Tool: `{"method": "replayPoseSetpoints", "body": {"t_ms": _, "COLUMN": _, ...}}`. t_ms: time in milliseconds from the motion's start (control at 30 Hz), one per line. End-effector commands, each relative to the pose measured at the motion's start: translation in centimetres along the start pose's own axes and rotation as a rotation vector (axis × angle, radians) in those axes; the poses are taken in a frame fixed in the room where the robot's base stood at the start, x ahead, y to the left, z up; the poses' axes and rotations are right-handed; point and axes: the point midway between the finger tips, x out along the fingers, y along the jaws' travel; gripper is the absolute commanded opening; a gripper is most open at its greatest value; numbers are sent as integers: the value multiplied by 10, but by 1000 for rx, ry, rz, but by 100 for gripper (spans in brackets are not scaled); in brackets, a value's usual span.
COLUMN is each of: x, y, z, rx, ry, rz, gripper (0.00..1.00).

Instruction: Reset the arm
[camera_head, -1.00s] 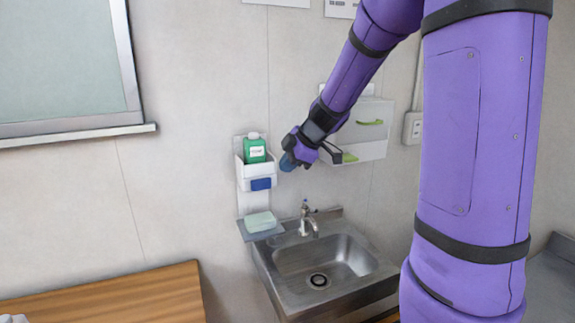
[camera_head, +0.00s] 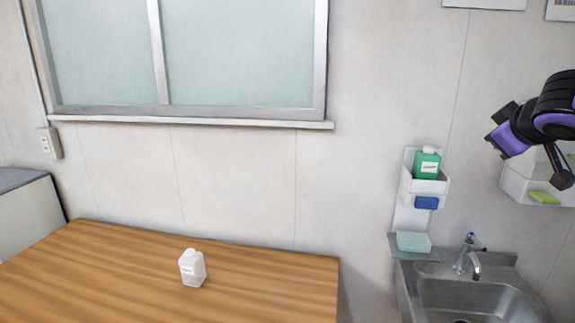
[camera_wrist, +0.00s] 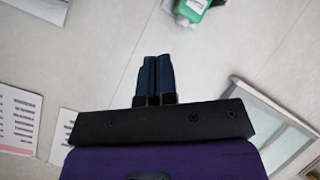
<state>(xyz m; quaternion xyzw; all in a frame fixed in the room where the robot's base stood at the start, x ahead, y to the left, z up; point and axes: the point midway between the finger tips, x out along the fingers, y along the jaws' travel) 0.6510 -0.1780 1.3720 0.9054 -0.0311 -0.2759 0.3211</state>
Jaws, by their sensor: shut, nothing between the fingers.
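My gripper shows in the wrist view (camera_wrist: 157,78) with its two dark blue fingers side by side and touching, nothing between them. In the head view my purple and black wrist is at the right edge, raised in front of the wall, right of the soap holder; the fingertips cannot be made out there. The wall and a green bottle (camera_wrist: 192,10) at the top lie beyond the fingers in the wrist view. In the head view the green bottle (camera_head: 427,164) stands in a white wall holder (camera_head: 428,187).
A steel sink (camera_head: 430,300) with a tap (camera_head: 468,256) is at the lower right, beside a pale green soap block (camera_head: 413,241). A white bottle (camera_head: 192,268) stands on the wooden table (camera_head: 270,285). A white wall shelf (camera_head: 517,187) is below my wrist. A window (camera_head: 240,55) is above.

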Motion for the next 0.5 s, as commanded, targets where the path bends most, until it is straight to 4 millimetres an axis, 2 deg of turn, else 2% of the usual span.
{"method": "replayPoseSetpoints", "body": {"t_ms": 33, "x": -15, "y": -1, "z": 5, "rx": 49, "ry": -28, "rz": 18, "gripper": 0}}
{"method": "replayPoseSetpoints", "body": {"t_ms": 133, "x": -42, "y": -9, "z": 20, "rx": 152, "ry": -108, "rz": 29, "gripper": 0}}
{"method": "replayPoseSetpoints", "body": {"t_ms": 267, "x": -77, "y": -31, "z": 42, "rx": 279, "ry": -220, "rz": -7, "gripper": 0}}
{"method": "replayPoseSetpoints", "body": {"t_ms": 500, "x": -142, "y": -96, "z": 76, "rx": 455, "ry": -404, "rz": -204, "gripper": 0}}
